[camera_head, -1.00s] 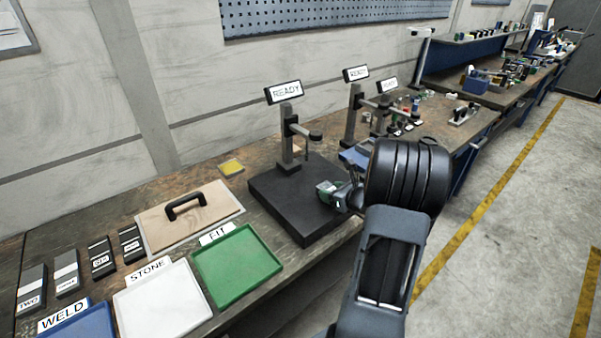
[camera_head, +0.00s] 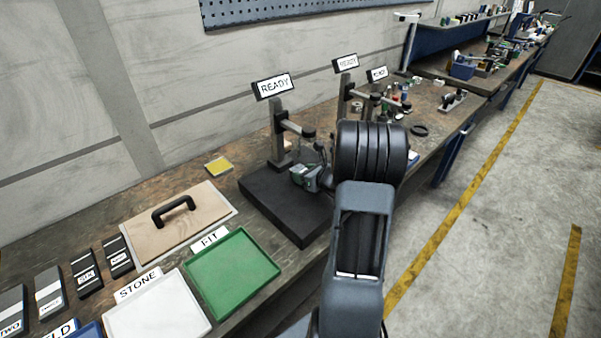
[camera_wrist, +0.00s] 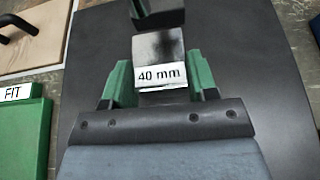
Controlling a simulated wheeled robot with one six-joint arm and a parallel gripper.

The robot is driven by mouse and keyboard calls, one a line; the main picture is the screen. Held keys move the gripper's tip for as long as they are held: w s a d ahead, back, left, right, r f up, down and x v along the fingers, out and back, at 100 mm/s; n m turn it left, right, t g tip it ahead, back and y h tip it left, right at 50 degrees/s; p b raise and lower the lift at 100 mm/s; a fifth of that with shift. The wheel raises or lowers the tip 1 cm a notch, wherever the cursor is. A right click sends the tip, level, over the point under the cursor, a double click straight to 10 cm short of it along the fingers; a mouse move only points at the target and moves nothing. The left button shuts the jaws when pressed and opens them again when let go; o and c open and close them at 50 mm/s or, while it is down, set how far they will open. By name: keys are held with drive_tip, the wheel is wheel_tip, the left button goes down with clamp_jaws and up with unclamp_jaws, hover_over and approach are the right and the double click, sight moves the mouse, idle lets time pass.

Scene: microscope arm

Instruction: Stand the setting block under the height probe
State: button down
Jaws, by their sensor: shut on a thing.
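My gripper (camera_head: 306,178) reaches over the black base plate (camera_head: 285,212) of the nearest probe stand (camera_head: 278,135). In the wrist view, its green jaws (camera_wrist: 158,82) are shut on the setting block (camera_wrist: 160,52), a grey block with a white "40 mm" label. The height probe (camera_head: 308,133) sits on the stand's side arm, above and close to the gripper. A dark part of the stand (camera_wrist: 155,12) shows just beyond the block in the wrist view. In the head view the block is hard to make out, and whether it touches the plate cannot be told.
A "READY" sign (camera_head: 273,86) tops the stand. Left are a wooden board with a black handle (camera_head: 180,220), the green FIT tray (camera_head: 232,270), the white STONE tray (camera_head: 157,308) and several labelled blocks. More probe stands (camera_head: 345,95) stand behind on the right.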

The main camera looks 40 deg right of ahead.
drive_tip(key=shift+f, duration=0.25)
drive_tip(key=shift+s+d+r, duration=0.1)
drive_tip(key=shift+s+r, duration=0.05)
drive_tip(key=shift+s, duration=0.05)
drive_tip(key=shift+w, duration=0.1)
drive_tip(key=shift+f, duration=0.2)
drive_tip(key=shift+c, duration=2)
unclamp_jaws()
drive_tip(key=shift+f, duration=0.1)
